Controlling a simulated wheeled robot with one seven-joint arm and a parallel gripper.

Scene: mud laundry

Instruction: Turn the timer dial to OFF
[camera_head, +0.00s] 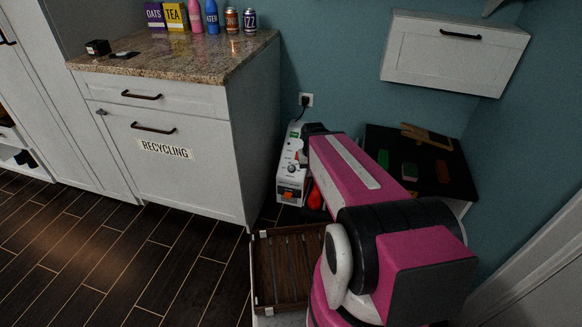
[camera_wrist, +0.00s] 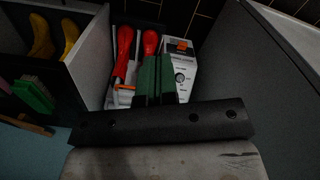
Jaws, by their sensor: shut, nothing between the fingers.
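A white appliance (camera_head: 292,165) with a control panel stands on the floor between the counter unit and my arm. A small round dial (camera_head: 291,168) shows on its front, above an orange switch (camera_head: 288,194). In the wrist view the appliance (camera_wrist: 190,62) shows with its orange part, and a round dial (camera_wrist: 179,77) lies just right of my fingers. The dial's markings are too small to read. My gripper (camera_wrist: 156,62) is shut and empty, its dark green fingers close together. Contact with the dial cannot be told. In the head view my arm hides the fingers.
Red-handled tools (camera_wrist: 124,45) lie beside my fingers. A slatted wooden tray (camera_head: 289,268) is on the floor in front. The recycling cabinet (camera_head: 175,160) bounds the left. A black-topped low unit (camera_head: 450,170) stands right. A white wall cabinet (camera_head: 450,55) hangs above. Floor at left is clear.

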